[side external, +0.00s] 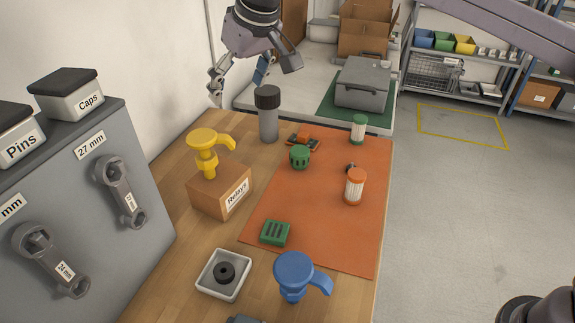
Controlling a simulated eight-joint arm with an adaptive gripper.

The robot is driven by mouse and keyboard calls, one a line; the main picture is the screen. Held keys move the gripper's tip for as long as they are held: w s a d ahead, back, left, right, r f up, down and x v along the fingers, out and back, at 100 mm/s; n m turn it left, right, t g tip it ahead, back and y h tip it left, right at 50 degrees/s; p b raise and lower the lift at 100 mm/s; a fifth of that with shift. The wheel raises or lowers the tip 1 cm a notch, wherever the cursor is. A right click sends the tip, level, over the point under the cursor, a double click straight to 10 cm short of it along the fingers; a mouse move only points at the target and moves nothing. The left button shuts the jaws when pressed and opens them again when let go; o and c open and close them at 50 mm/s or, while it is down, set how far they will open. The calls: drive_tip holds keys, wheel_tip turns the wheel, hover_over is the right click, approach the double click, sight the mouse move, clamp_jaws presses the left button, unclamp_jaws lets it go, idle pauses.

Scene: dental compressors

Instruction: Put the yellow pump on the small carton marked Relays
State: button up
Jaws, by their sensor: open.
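The yellow pump (207,150) stands upright on top of the small brown carton marked Relays (221,191), its spout pointing right. The carton sits on the wooden table at the left edge of the orange mat. My gripper (238,92) is above the far end of the table, up and to the right of the pump and clear of it. Its fingers are spread apart with nothing between them.
A grey bottle with a dark cap (268,115) stands below my gripper. The orange mat (325,205) holds green and orange-capped parts. A blue pump (295,277) and a white tray (224,274) are at the front. A grey cabinet (100,200) with wrenches borders the left.

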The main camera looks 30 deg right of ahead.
drive_tip(key=s+d+f+m+t, duration=0.1)
drive_tip(key=s+d, duration=0.4)
drive_tip(key=d, duration=0.5)
drive_tip(key=s+d+f+m, duration=0.1)
drive_tip(key=s+d, duration=0.4)
drive_tip(key=d, duration=0.5)
drive_tip(key=s+d+f+m+t+h, duration=0.1)
drive_tip(key=s+d+f+m, duration=0.1)
drive_tip(key=s+d+f, duration=0.9)
drive_tip(key=s+f, duration=0.2)
drive_tip(key=s, duration=0.1)
drive_tip(key=shift+s+f+t+h, duration=0.3)
drive_tip(key=shift+f+t+h, duration=0.1)
